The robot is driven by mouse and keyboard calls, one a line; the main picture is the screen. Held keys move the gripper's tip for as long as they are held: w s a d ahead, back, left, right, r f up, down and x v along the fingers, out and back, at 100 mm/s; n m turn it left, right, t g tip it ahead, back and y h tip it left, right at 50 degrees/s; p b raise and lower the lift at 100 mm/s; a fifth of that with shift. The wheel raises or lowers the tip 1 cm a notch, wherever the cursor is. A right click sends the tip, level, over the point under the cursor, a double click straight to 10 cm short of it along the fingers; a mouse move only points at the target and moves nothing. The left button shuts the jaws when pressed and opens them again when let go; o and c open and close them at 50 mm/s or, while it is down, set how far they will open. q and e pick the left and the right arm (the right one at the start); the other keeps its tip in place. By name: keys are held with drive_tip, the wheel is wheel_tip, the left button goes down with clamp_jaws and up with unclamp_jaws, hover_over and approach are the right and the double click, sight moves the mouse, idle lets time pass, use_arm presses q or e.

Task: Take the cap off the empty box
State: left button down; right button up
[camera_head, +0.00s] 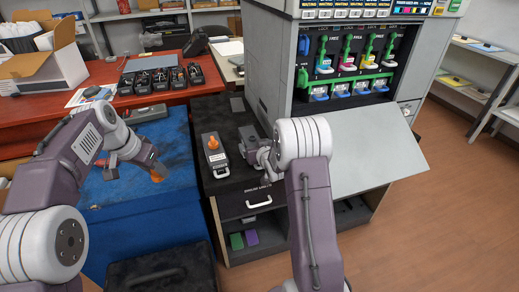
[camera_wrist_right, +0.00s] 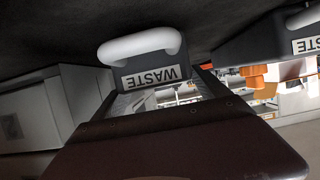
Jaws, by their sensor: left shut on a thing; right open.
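A dark waste box (camera_head: 208,165) with an orange cap (camera_head: 213,144) on top stands on the black cabinet top. A second grey waste box (camera_head: 248,140) is beside it on the right, partly hidden by my right gripper (camera_head: 264,157). My right gripper is open at this second box. In the right wrist view the near box (camera_wrist_right: 150,65) shows a white handle and an upside-down WASTE label; the capped box (camera_wrist_right: 275,45) is at the right. My left gripper (camera_head: 152,167) is shut on an orange cap (camera_head: 158,177) above the blue mat, apart from both boxes.
The blue mat (camera_head: 115,200) lies left of the cabinet and is mostly clear. Several dark cartridges (camera_head: 160,80) stand in a row on the red desk (camera_head: 115,72). The open printer (camera_head: 345,60) and its lowered grey panel (camera_head: 375,150) are right of the boxes.

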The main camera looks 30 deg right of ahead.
use_arm(q)
drive_tip(key=shift+r+p, duration=0.75)
drive_tip(key=shift+r, duration=0.2)
use_arm(e)
drive_tip(key=v, duration=1)
drive_tip(key=shift+s+r, duration=0.1)
drive_tip(key=shift+s, duration=0.1)
drive_tip(key=s+a+f+n+g+y, duration=0.1)
drive_tip(key=s+a+f+g, duration=0.3)
drive_tip(key=s+a, duration=0.5)
drive_tip(key=s+a+f+n+g+y, duration=0.1)
drive_tip(key=s+a+f+g+y, duration=0.1)
drive_tip(key=s+a+f+g, duration=0.2)
drive_tip(key=s+a+g, duration=0.3)
drive_tip(key=s+a, duration=0.1)
drive_tip(key=s, duration=0.4)
drive_tip(key=shift+s+a+f+n+g, duration=0.2)
drive_tip(key=shift+s+a+n+g, duration=0.1)
drive_tip(key=shift+s+a+g, duration=0.1)
use_arm(q)
drive_tip(key=shift+a, duration=0.1)
